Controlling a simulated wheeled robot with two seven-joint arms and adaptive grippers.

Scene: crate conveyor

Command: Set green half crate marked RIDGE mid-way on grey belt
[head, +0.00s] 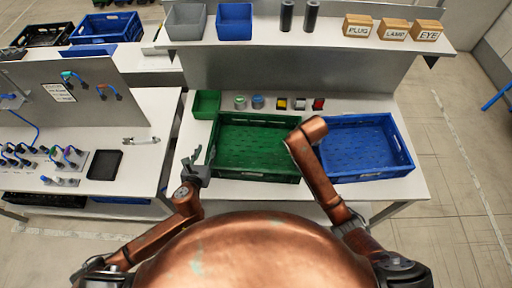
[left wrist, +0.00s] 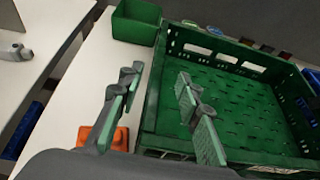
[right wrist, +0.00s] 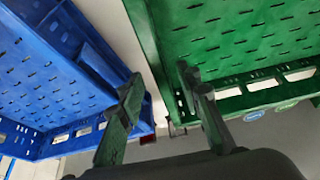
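The large green crate (head: 257,176) sits on the white table, beside a blue crate. It also shows in the left wrist view (left wrist: 152,108) and right wrist view (right wrist: 151,35); no RIDGE marking is readable. My left gripper (head: 193,166) is at its left side. In the left wrist view the left gripper's fingers (left wrist: 158,88) are apart, with the crate's left wall showing between them. My right gripper's fingers (right wrist: 160,92) are apart near the gap between the crates; contact cannot be told. In the head view the right gripper is hidden by my arm. No grey belt is identifiable.
The blue crate (head: 394,125) stands close on the right. A small green bin (head: 206,104) is behind the left corner. A shelf (head: 285,38) above holds bins, dark cylinders and labelled boxes. A side table (head: 130,166) with a black tray (head: 104,165) stands left.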

